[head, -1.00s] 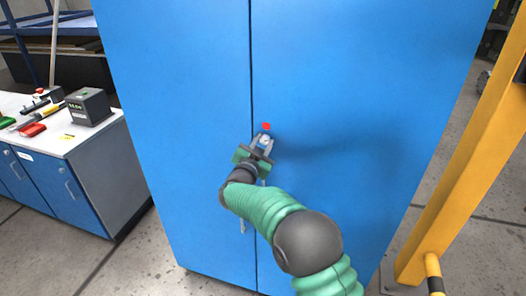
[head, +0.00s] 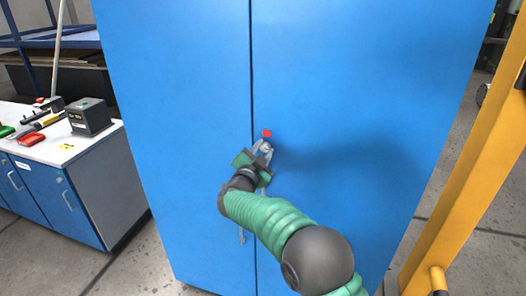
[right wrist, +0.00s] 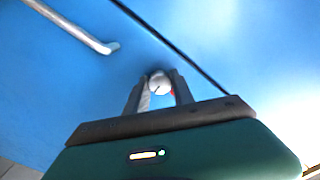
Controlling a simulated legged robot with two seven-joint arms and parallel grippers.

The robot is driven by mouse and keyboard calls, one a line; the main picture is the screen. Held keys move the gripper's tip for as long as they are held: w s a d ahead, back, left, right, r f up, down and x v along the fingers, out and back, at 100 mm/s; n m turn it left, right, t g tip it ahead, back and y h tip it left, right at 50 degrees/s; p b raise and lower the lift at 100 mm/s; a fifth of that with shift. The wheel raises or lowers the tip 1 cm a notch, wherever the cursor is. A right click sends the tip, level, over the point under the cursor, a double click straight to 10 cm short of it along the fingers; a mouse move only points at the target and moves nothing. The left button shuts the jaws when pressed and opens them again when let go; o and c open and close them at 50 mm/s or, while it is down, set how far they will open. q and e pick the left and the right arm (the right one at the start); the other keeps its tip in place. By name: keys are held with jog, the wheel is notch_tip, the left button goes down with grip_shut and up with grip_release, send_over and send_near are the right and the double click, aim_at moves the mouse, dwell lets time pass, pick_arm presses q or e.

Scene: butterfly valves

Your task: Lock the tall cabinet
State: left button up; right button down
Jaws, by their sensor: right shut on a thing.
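The tall blue cabinet (head: 350,80) fills the middle of the head view, its two doors shut with a dark seam between them. A red round mark (head: 267,133) shows on the right door near the seam, just above my right gripper (head: 263,149). The right gripper is shut on a small silver lock knob (right wrist: 159,84), which sits between its fingertips in the right wrist view. A door handle (right wrist: 85,28) shows at the upper left of the right wrist view; in the head view the arm partly hides the handles. My left gripper is not in view.
A white-topped workbench (head: 75,150) with blue drawers stands at the left, holding a dark box (head: 89,112) and several tools. A yellow post (head: 465,170) stands at the right. Grey floor shows on both sides of the cabinet.

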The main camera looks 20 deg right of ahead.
jog(key=c, duration=1.4)
grip_release()
jog(key=shift+f, duration=0.2)
jog(key=o, duration=0.3)
jog(key=shift+w, duration=0.15)
jog(key=shift+a+r, duration=0.1)
jog(key=shift+s+a, duration=0.2)
jog(key=shift+s, duration=0.2)
jog(key=b+v, duration=0.2)
jog(key=v, duration=1.4)
jog(key=shift+b, duration=0.4)
